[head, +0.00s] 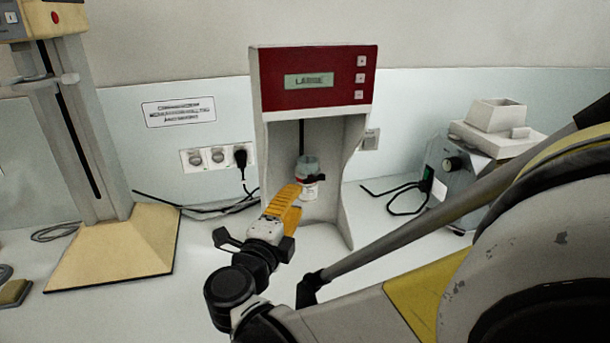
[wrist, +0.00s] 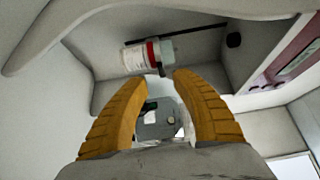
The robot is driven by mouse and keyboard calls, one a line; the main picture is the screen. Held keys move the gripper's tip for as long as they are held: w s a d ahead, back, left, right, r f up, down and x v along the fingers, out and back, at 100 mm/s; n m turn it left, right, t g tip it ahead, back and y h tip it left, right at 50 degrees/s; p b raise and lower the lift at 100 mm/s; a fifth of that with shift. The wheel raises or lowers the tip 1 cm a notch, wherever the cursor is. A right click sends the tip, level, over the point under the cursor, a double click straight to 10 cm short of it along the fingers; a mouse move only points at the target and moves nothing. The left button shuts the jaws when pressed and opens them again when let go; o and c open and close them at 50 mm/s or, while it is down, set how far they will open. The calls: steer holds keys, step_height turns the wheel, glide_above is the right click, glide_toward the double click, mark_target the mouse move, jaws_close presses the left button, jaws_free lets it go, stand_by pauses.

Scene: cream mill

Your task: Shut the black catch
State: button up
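A small black catch (head: 318,178) sticks out at the right of a jar (head: 308,192) inside the bay of a machine with a red front panel (head: 317,81). In the wrist view the view is turned, and a black piece (wrist: 160,69) beside the jar (wrist: 146,54) looks like the same catch. Its exact position is too small to tell. My gripper (head: 293,194) is in front of the bay, left of and below the jar. Its orange fingers (wrist: 159,78) stand apart with nothing held between them. The fingers do not visibly touch the jar or catch.
The machine's side wall (head: 350,185) bounds the bay on the right. A beige stand (head: 120,245) is at the left, with sockets (head: 217,157) and black cables behind. A grey device (head: 475,165) stands at the right. The bench before the bay is mostly clear apart from my arm.

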steer(key=v, duration=0.3)
steer(key=shift+s, duration=0.1)
